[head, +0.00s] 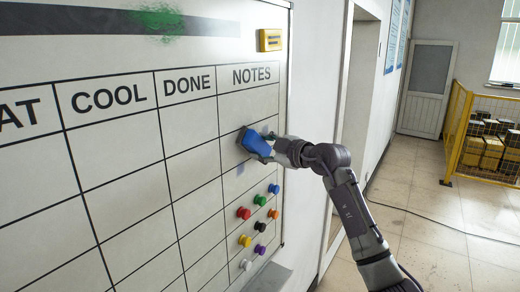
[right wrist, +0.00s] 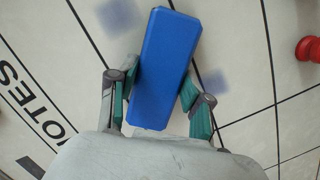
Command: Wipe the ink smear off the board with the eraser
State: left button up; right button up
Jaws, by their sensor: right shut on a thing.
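The whiteboard (head: 130,200) fills the left of the head view, with a printed table. A green ink smear (head: 160,22) lies near its top edge, partly over the dark header band. My right gripper (head: 268,145) is shut on the blue eraser (head: 255,143), in the NOTES column, well right of and below the smear. In the right wrist view the eraser (right wrist: 165,68) sits lengthwise between both fingers, in front of the board. I cannot tell whether it touches the board. My left gripper is out of view.
Several coloured magnets (head: 260,200) stick to the lower NOTES column; a red one (right wrist: 309,49) shows in the right wrist view. A yellow item (head: 270,40) is on the upper right of the board. A doorway and yellow fence (head: 457,130) stand farther right.

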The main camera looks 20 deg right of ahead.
jog(key=w+d, duration=0.6)
jog(key=d, duration=0.1)
jog(key=shift+d, duration=0.4)
dwell(0.6)
jog(key=shift+s+d, duration=0.9)
jog(key=shift+s, duration=0.25)
jog(key=shift+s+d, duration=0.9)
jog(key=shift+s, duration=0.25)
jog(key=shift+s+d, duration=1)
jog(key=shift+s, duration=0.25)
jog(key=shift+w+a, duration=0.1)
